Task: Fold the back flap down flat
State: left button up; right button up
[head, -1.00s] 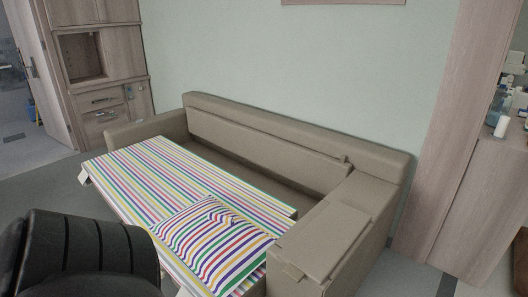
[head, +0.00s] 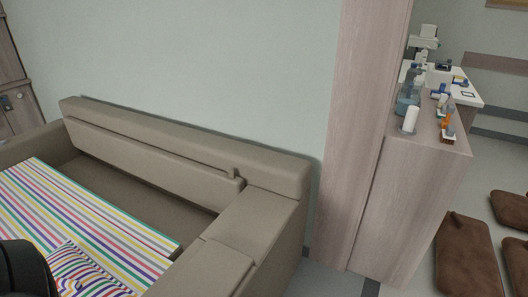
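The back flap (head: 150,152) is a long beige padded panel along the inside of the sofa's backrest. It stands raised, leaning against the backrest (head: 180,132), with a small tab (head: 235,173) at its right end. Below it is a brown sunken strip of the sofa (head: 135,190), between the flap and a striped mattress (head: 80,215). The mattress lies flat and a striped pillow (head: 80,272) rests on it at the bottom edge, partly cut off. Neither of my grippers is in view.
The sofa's right armrest (head: 235,225) has a flat panel on top. A wooden cabinet (head: 425,165) with bottles stands to the right. Brown cushions (head: 465,255) lie on the floor at far right. A black padded object (head: 22,270) is at lower left.

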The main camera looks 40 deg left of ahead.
aim_at(210, 188)
jog(key=i, duration=2.5)
jog(key=u, duration=2.65)
jog(key=i, duration=0.3)
jog(key=u, duration=1.55)
